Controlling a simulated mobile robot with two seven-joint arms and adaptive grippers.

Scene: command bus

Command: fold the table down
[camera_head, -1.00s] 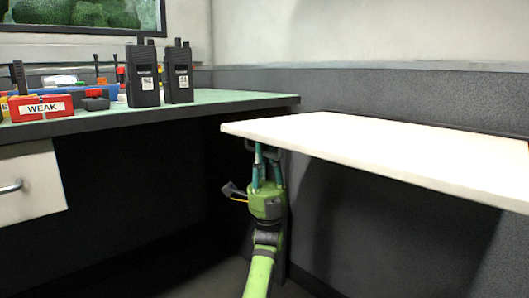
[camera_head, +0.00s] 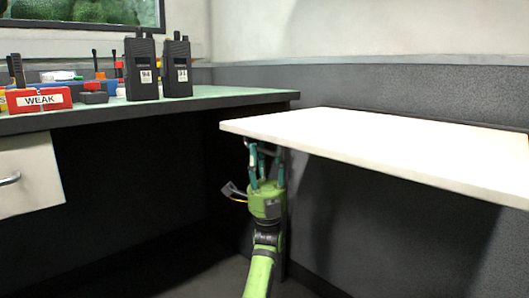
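The white folding table (camera_head: 390,150) sticks out from the grey wall at the right and stands roughly level. My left gripper (camera_head: 266,158) is below the table's near left corner, with its teal fingers pointing up. The fingers are spread apart, so it looks open. A dark bracket or bar (camera_head: 262,149) under the tabletop lies close to the fingertips; I cannot tell whether they touch it. The table's underside is mostly hidden. My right gripper is not in view.
A green-topped desk (camera_head: 215,97) stands at the left, with two black radios (camera_head: 141,68) (camera_head: 177,68), a red box marked WEAK (camera_head: 39,100) and small items. A white drawer (camera_head: 28,175) hangs below it. The space under the table looks free.

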